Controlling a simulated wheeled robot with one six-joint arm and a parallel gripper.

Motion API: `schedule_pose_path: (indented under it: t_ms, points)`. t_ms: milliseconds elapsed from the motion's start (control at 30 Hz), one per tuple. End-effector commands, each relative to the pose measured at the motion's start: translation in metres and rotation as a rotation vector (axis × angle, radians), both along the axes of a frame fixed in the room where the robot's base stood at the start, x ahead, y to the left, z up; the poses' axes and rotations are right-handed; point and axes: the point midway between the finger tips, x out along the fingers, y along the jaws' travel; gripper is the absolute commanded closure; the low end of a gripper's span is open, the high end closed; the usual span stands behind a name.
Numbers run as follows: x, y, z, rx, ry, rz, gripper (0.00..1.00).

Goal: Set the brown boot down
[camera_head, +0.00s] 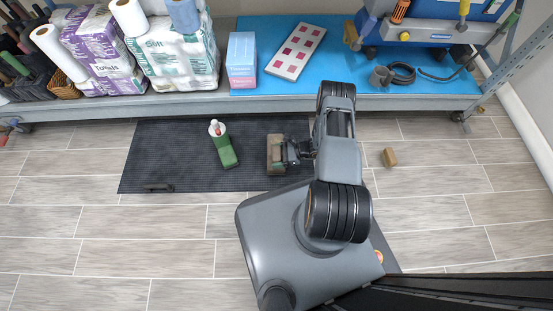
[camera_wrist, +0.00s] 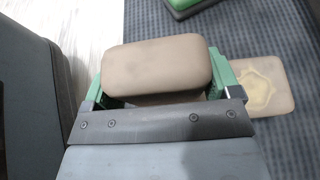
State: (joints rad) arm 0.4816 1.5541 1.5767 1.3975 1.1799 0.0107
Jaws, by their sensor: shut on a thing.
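The brown boot (camera_head: 275,154) is at my gripper (camera_head: 287,151), over the right part of the dark mat (camera_head: 165,145) in the head view. In the wrist view, the green-tipped fingers of my gripper (camera_wrist: 165,88) are shut on both sides of a rounded tan part of the boot (camera_wrist: 155,67). A second tan piece (camera_wrist: 263,85) with a yellowish patch shows beyond the right finger; I cannot tell whether it is joined to the held part. The underside is hidden, so I cannot tell whether the boot touches the mat.
A green object (camera_head: 227,151) with a white and red top is on the mat to the left. A black handle-like piece (camera_head: 158,187) lies at the mat's front edge. A small brown block (camera_head: 390,157) is on the floor to the right. A loaded low shelf (camera_head: 180,105) borders the back.

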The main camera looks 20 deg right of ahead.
Motion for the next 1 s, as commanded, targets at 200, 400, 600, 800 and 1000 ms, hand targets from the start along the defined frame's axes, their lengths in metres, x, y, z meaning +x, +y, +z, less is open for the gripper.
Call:
schedule_pose_path:
  t_ms: [200, 400, 600, 800, 1000]
  points:
    - [0.000, 0.001, -0.022, 0.002, -0.002, 0.003, 0.91]
    - [0.000, 0.001, -0.020, 0.001, -0.002, 0.002, 0.91]
    - [0.000, 0.000, -0.023, 0.002, -0.001, 0.000, 0.91]
    - [-0.001, 0.000, -0.024, 0.001, 0.002, -0.001, 0.00]
    - [-0.001, 0.000, -0.023, 0.000, 0.001, -0.002, 0.00]
